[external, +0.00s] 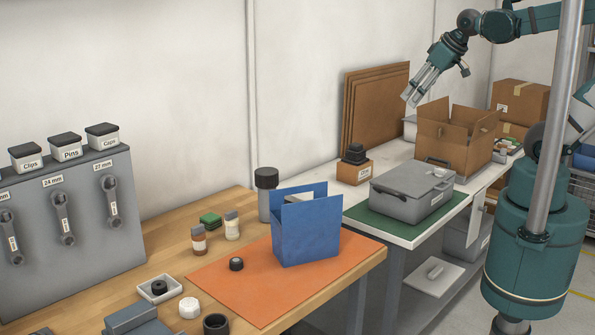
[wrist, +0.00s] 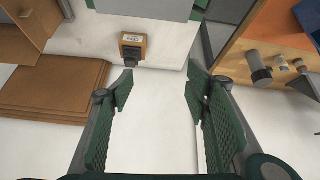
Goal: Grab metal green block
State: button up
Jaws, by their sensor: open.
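A small green block (external: 210,219) lies on the wooden table in the external view, behind two small bottles and left of the blue bin. I cannot pick it out clearly in the wrist view. My gripper (external: 414,97) is raised high above the white bench, far to the right of the block. In the wrist view my gripper (wrist: 158,85) is open, with nothing between its green-padded fingers.
A blue bin (external: 305,235) stands on an orange mat (external: 220,283). A dark-lidded grey canister (external: 266,195) and bottles (external: 232,226) stand near the block. A grey case (external: 411,192) and an open cardboard box (external: 445,135) sit on the white bench.

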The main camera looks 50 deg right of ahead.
jog(key=w+a+r+n+g, duration=0.25)
jog(key=w+a+n, duration=0.45)
jog(key=w+a, duration=1.35)
jog(key=n+g, duration=0.4)
jog(key=n, duration=0.6)
send_over(210, 216)
notch_tip(210, 216, down, 28)
jog(key=shift+d, duration=0.15)
jog(key=shift+a+f+n, duration=0.25)
jog(key=shift+n, duration=0.05)
jog(key=shift+f, duration=1.3)
